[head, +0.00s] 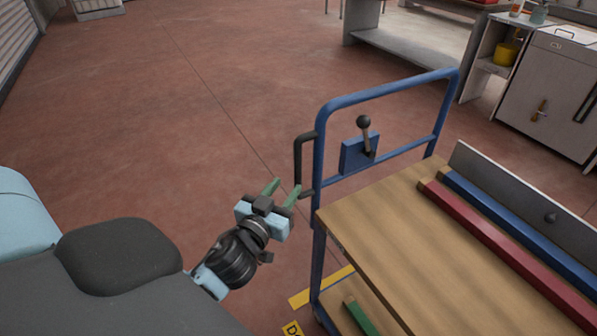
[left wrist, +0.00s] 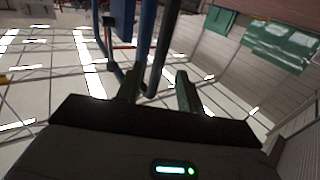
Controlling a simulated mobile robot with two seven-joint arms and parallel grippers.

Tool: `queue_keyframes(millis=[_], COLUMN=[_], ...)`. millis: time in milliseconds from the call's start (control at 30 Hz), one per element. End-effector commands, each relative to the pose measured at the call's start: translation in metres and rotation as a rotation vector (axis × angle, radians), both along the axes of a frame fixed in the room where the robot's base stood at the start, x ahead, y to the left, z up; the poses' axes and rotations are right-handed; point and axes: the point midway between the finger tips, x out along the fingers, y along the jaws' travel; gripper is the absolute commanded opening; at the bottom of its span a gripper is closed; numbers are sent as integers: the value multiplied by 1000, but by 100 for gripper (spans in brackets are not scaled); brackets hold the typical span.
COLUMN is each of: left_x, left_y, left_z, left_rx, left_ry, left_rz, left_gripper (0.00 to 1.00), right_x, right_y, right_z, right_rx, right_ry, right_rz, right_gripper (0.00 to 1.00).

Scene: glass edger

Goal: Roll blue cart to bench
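The blue cart (head: 387,93) stands at the right in the head view, with a blue tube frame and a wooden top (head: 385,225). A black side handle (head: 298,160) is fixed to its near left post. My left gripper (head: 281,190) is open just left of the handle's lower end, its green fingers pointing toward it. In the left wrist view the dark handle bar (left wrist: 160,62) shows between the open fingers (left wrist: 158,90), seemingly beyond the tips; contact cannot be told. A lever (head: 365,135) stands on the cart frame. My right gripper is out of view.
Red (head: 500,245) and blue (head: 520,225) bars lie on the cart top; a green bar (head: 358,318) is on its lower shelf. A grey bench-like structure (head: 415,50) and a cabinet (head: 545,95) stand behind. Red floor (head: 170,120) at left is clear.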

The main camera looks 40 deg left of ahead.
Motion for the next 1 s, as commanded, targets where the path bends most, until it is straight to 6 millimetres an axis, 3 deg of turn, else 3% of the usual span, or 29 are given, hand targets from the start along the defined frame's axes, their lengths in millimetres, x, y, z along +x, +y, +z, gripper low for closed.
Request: queue_keyframes(millis=[500,933,1000], left_x=[64,72,72], left_y=[12,14,14], left_z=[1,0,0], left_rx=[2,1,1], left_ry=[0,2,2], left_rz=[-1,-1,-1], left_gripper=[38,38,28], right_x=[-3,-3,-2], right_y=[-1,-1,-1], right_z=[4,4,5], right_rx=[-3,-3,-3], right_ry=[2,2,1], right_rz=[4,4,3], right_gripper=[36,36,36])
